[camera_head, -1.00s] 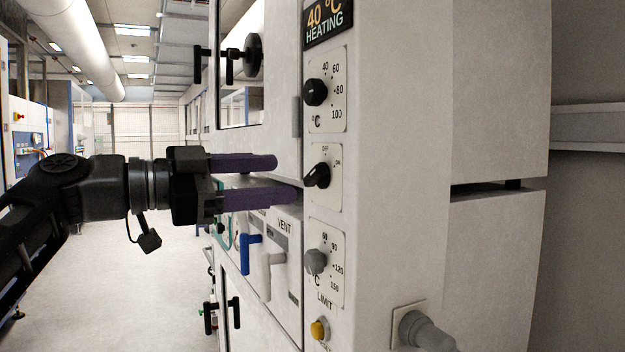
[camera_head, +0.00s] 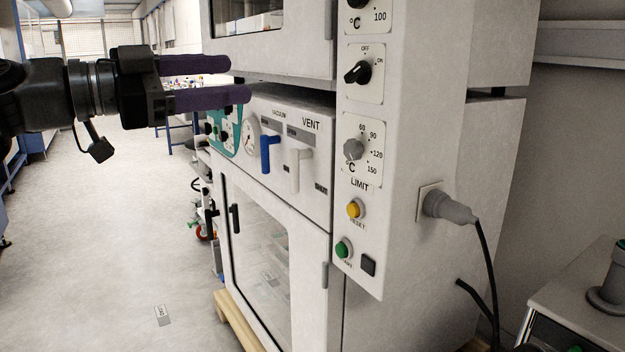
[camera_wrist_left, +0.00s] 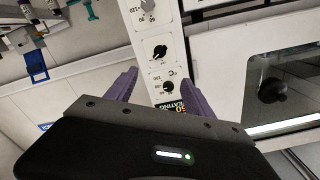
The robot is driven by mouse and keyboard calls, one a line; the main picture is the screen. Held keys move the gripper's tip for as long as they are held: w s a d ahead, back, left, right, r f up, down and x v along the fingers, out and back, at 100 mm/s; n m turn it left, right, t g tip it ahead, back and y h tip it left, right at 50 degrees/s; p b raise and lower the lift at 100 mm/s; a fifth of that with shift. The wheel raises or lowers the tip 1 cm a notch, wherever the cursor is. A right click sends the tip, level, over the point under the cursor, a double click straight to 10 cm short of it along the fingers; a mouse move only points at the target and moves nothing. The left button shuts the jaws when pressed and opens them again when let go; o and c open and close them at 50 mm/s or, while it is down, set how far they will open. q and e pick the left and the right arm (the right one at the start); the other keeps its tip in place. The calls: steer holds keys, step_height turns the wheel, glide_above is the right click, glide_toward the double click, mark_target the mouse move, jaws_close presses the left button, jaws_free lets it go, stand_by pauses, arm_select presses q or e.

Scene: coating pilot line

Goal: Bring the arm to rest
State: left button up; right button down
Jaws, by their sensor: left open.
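My left gripper (camera_head: 240,80) comes in from the left in the head view, with two purple fingers spread apart and nothing between them. It is in front of the oven cabinet (camera_head: 408,200), at the height of the gap between the upper oven door and the vent panel. In the left wrist view, the two fingers (camera_wrist_left: 160,85) stand apart on either side of the control strip, with the knobs and the heating display beyond. I cannot tell whether a finger touches the cabinet. My right gripper is not in view.
The cabinet carries an on/off knob (camera_head: 358,72), a limit knob (camera_head: 353,149), a yellow reset button (camera_head: 355,208), a blue handle (camera_head: 268,153) and a white handle (camera_head: 295,168). A grey plug (camera_head: 447,207) sticks out at its right side.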

arm_select(q)
steer(key=w+a+f+n+t+y, duration=0.2)
steer(key=w+f+n+y, duration=0.2)
steer(key=w+f+n, duration=0.55)
steer(key=w+a+f+n+t+y, duration=0.2)
steer(key=w+f+n+y, duration=0.4)
steer(key=f, duration=0.7)
step_height(320, 180, down, 34)
steer(key=s+d+n+g+y, duration=0.1)
steer(key=d+n+g+y, duration=0.1)
steer(key=n+g, duration=0.2)
steer(key=s+d+f+g, duration=0.2)
steer(key=s+f, duration=0.6)
steer(key=f, duration=0.3)
steer(key=s+d+f+g, duration=0.2)
steer(key=s+f, duration=0.7)
steer(key=f, duration=0.1)
steer(key=s+d+f+g, duration=0.2)
steer(key=s+f, duration=0.3)
steer(key=s, duration=0.5)
steer(key=s+d+f+g, duration=0.1)
steer(key=s+f+g, duration=0.3)
steer(key=s, duration=0.7)
step_height(320, 180, up, 14)
steer(key=t+h+p, duration=0.1)
steer(key=p, duration=1.4)
steer(key=shift+s+d+r+m, duration=0.15)
steer(key=shift+d+r+m, duration=0.05)
steer(key=shift+m, duration=0.15)
